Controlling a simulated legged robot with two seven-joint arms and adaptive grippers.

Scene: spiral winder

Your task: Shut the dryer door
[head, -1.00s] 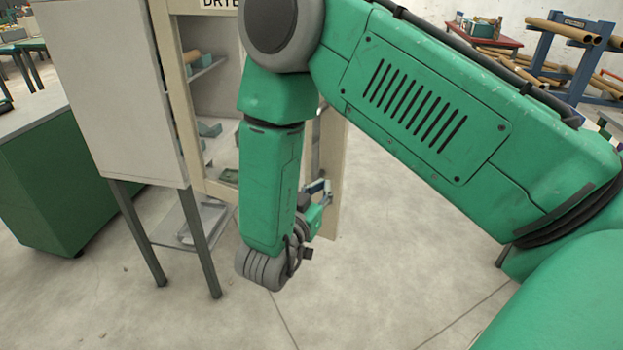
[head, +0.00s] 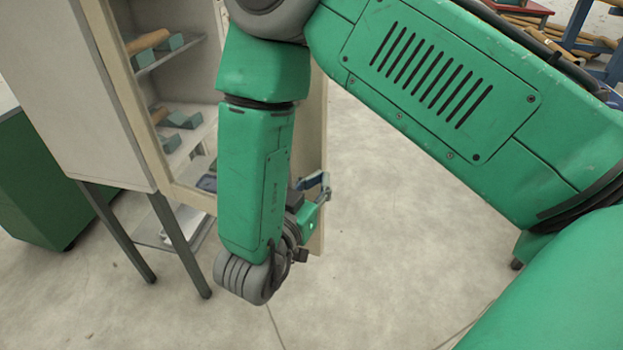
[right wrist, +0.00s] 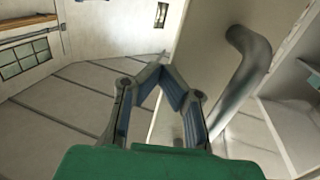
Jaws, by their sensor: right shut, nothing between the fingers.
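The dryer (head: 75,80) is a pale cabinet on dark legs at the left of the head view. Its front stands open, showing shelves inside. The open dryer door (head: 314,140) is a pale panel, partly hidden behind my right arm. In the right wrist view, the door (right wrist: 205,35) carries a thick grey bent handle (right wrist: 250,65), right of the fingers. My right gripper (head: 322,186) appears in front of the door's lower part. In the right wrist view, its fingers (right wrist: 160,75) meet at the tips, empty. Contact with the door cannot be told. My left gripper is out of view.
Shelves (head: 170,62) in the dryer hold green blocks and brown rolls. A green cabinet (head: 35,180) stands at the left. A blue rack (head: 585,35) with tubes is at the back right. Bare concrete floor (head: 400,240) lies right of the door.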

